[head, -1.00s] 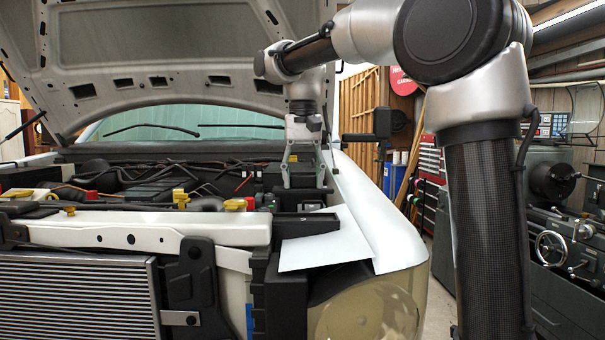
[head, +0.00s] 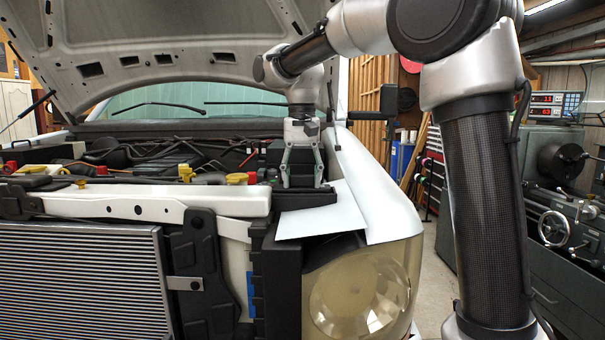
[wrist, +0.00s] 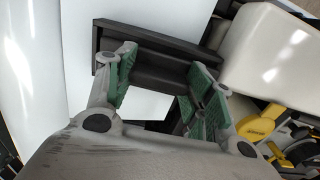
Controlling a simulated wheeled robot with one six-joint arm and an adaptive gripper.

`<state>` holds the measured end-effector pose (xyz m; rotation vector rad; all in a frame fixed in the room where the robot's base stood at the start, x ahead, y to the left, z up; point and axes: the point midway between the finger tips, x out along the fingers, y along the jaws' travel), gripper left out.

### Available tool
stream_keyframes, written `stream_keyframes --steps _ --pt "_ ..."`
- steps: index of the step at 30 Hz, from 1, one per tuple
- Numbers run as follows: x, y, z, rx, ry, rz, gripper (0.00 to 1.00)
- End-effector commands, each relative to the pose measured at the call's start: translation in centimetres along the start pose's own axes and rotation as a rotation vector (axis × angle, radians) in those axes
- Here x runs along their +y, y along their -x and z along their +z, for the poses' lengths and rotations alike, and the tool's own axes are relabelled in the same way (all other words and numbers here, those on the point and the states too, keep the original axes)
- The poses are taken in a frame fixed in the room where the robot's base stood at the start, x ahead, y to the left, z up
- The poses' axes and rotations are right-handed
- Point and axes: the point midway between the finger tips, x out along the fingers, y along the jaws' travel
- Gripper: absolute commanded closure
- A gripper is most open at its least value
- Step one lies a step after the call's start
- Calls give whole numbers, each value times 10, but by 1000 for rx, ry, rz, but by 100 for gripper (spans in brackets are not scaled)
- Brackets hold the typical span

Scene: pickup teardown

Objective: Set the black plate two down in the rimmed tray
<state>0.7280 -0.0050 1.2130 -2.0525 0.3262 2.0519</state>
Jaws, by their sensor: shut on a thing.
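My gripper (head: 302,183) points down over the front corner of the engine bay, its two green-padded fingers (wrist: 160,85) spread around a dark flat piece. This is the black plate (wrist: 152,78), gripped between the pads. A black rimmed tray (wrist: 112,34) shows just past the fingers in the wrist view. In the head view the tray (head: 322,198) sits beside a white sheet, right below the fingertips. The plate is at or just above the tray; dark on dark, I cannot tell whether it touches the floor of the tray.
A white sheet (head: 318,220) lies beside the tray, near the headlight (head: 362,295). The pale front crossbeam (head: 140,203) runs left of it. Yellow caps (head: 236,178) and hoses lie in the engine bay. The raised hood (head: 170,45) hangs above.

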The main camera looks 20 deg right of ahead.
Motion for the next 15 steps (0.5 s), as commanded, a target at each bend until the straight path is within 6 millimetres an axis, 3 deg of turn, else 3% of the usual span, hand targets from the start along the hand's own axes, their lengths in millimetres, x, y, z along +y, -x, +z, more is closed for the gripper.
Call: stream_keyframes --steps 9,10,14,15 --pt "1 0 -1 0 0 -2 73" --pt "1 0 -1 0 0 -2 45" --pt "1 0 -1 0 0 -2 22" --pt "1 0 -1 0 0 -2 22"
